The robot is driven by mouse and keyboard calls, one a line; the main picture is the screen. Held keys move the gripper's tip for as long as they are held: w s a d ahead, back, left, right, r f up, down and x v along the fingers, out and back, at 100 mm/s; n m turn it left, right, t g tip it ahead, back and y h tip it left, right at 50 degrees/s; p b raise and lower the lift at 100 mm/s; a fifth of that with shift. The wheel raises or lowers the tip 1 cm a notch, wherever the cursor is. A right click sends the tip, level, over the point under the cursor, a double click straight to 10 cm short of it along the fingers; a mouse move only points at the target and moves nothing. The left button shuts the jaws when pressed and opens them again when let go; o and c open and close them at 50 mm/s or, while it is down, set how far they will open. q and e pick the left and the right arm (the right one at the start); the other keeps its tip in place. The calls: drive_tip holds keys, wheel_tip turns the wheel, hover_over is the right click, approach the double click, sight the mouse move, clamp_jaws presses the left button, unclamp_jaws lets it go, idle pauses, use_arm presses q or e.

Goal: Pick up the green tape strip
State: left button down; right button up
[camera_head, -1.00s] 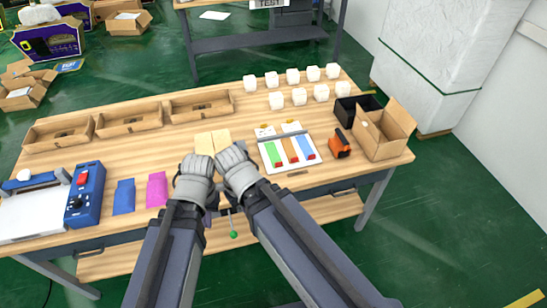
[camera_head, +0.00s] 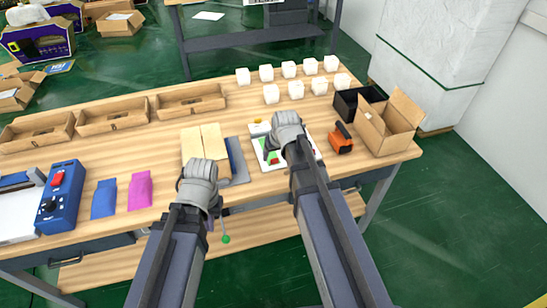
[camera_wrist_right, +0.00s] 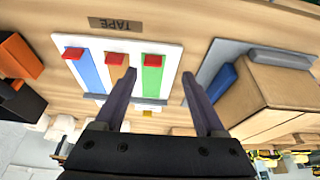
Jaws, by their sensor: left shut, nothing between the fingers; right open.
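The green tape strip (camera_wrist_right: 152,77) lies on a white board (camera_wrist_right: 63,44) beside an orange strip (camera_wrist_right: 115,72) and a blue strip (camera_wrist_right: 88,72), each with a red end piece. In the right wrist view my right gripper (camera_wrist_right: 158,88) is open and empty, its fingers on either side of the green strip's line of view. In the head view my right gripper (camera_head: 275,151) is over the board and hides much of the strips. My left gripper (camera_head: 198,190) is shut and empty near the front table edge, in front of a cardboard box.
An orange tape dispenser (camera_head: 341,139), a black bin (camera_head: 352,106) and an open carton (camera_head: 385,128) stand right. White cubes (camera_head: 271,93) are behind; blue (camera_head: 104,199) and pink (camera_head: 140,190) pouches lie left.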

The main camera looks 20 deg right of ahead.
sight(275, 159)
drive_tip(key=b+x, duration=0.4)
drive_tip(key=x, duration=0.1)
drive_tip(key=w+d+b+x, duration=0.1)
drive_tip(key=b+x, duration=0.2)
drive_tip(key=shift+w, duration=0.15)
drive_tip(key=shift+r, duration=0.15)
idle(0.3)
drive_tip(key=shift+c, duration=0.2)
clamp_jaws()
idle(0.3)
